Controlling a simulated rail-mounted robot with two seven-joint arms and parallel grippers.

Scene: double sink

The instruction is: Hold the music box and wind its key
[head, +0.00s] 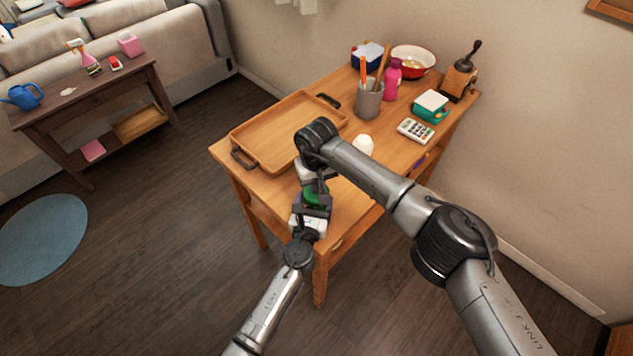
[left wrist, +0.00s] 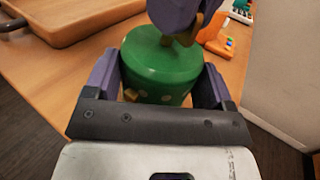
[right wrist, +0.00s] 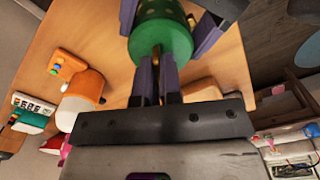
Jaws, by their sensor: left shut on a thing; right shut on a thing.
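The music box is a green cylinder with pale dots, seen in the head view (head: 314,198) at the table's front corner. In the left wrist view the music box (left wrist: 160,68) is upright between the purple fingers of my left gripper (left wrist: 160,88), which is shut on its sides. My right gripper (right wrist: 158,82) comes from above and is shut on the small golden key (left wrist: 187,34) at the top of the music box. The fingers hide most of the key. In the head view my arms partly cover the music box, and I cannot tell whether it touches the table.
A wooden tray (head: 268,120) lies on the table to the left. A white item (head: 363,145) stands behind my right forearm. A grey cup (head: 369,100) with utensils, a pink bottle (head: 392,80), a calculator (head: 416,130) and a coffee grinder (head: 459,76) are farther back.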

